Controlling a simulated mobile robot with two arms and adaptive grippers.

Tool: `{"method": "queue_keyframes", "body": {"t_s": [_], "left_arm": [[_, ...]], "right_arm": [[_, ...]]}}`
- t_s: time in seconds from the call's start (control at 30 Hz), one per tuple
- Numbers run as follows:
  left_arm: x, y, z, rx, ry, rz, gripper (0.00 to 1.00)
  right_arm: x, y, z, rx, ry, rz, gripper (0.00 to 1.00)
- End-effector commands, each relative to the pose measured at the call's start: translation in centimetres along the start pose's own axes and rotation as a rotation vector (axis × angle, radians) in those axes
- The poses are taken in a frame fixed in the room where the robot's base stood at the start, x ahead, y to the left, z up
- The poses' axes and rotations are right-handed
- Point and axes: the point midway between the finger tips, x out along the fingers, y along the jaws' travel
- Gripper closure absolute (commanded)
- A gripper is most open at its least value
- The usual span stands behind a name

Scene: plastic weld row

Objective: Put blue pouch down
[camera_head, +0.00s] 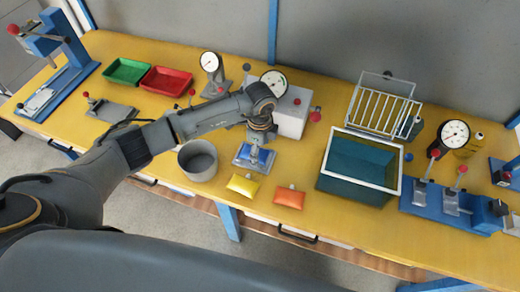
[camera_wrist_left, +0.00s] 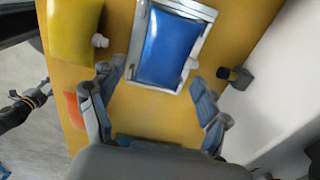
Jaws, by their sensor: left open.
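The blue pouch (camera_wrist_left: 168,48) lies in a pale metal frame (camera_wrist_left: 138,38) on the yellow table, as the left wrist view shows. In the head view the blue pouch (camera_head: 262,156) is partly hidden under my left gripper (camera_head: 258,147). In the left wrist view the fingers of my left gripper (camera_wrist_left: 155,100) are spread apart, at the near end of the pouch, with nothing between their tips. My right gripper is not in view.
A yellow pouch (camera_head: 243,186) and an orange pouch (camera_head: 289,197) lie near the front edge. A grey round pot (camera_head: 198,160) stands left of them. A white box (camera_head: 293,118) with a dial is behind, and a teal bin (camera_head: 350,188) stands to the right.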

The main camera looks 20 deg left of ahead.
Motion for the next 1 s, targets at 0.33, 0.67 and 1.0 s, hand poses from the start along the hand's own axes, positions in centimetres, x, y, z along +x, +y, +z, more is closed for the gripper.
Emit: {"method": "queue_keyframes", "body": {"t_s": [0.33,0.67,1.0], "left_arm": [[-6.6,-0.2,0.0,0.001,0.001,-0.008,0.24],[-11.3,-0.1,0.0,-0.001,0.0,-0.002,0.24],[-11.8,0.0,0.0,-0.001,0.0,-0.002,0.24]], "right_arm": [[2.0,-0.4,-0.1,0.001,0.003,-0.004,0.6],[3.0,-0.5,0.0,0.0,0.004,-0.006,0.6],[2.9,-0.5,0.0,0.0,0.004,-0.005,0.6]]}}
